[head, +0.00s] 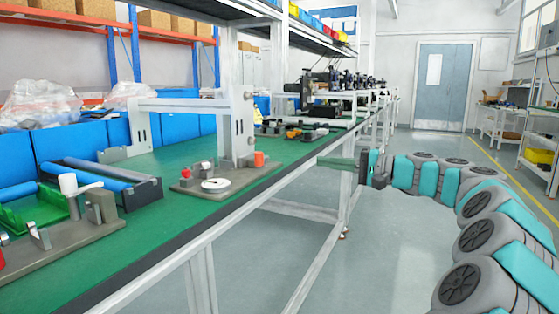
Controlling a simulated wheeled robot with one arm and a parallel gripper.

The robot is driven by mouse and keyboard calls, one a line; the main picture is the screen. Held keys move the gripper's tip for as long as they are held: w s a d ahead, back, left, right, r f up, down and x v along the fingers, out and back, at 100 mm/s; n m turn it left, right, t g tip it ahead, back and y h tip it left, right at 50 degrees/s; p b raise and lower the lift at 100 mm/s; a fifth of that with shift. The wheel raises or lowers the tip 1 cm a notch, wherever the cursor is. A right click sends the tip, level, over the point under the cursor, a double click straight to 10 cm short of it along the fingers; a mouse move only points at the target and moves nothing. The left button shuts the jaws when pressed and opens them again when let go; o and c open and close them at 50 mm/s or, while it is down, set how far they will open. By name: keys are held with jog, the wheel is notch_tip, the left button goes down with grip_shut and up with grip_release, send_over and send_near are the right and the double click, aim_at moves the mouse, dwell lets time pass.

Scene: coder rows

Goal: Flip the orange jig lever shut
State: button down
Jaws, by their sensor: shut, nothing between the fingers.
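A small upright orange piece (259,158) stands at the right end of a flat brown-grey jig plate (228,184) on the green bench. It looks like the orange lever, but it is too small to tell its hinge or how far it is turned. A round white dial (216,185) and a red knob (185,172) are on the same plate. My gripper (321,161) is shut and empty, pointing left beside the bench's front edge. It is to the right of the orange piece and apart from it.
A grey upright frame (240,125) stands right behind the jig. Another fixture (75,235) with a white-topped post and blue rollers (95,177) are at left. Small orange and dark parts (305,132) lie farther along the bench. The aisle floor is clear.

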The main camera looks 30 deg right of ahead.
aim_at(262, 157)
jog(key=s+a+x, duration=0.1)
jog(key=a+x, duration=0.1)
jog(key=x, duration=1)
jog(key=shift+a, duration=0.45)
jog(key=shift+s, duration=0.1)
jog(key=shift+a, duration=0.1)
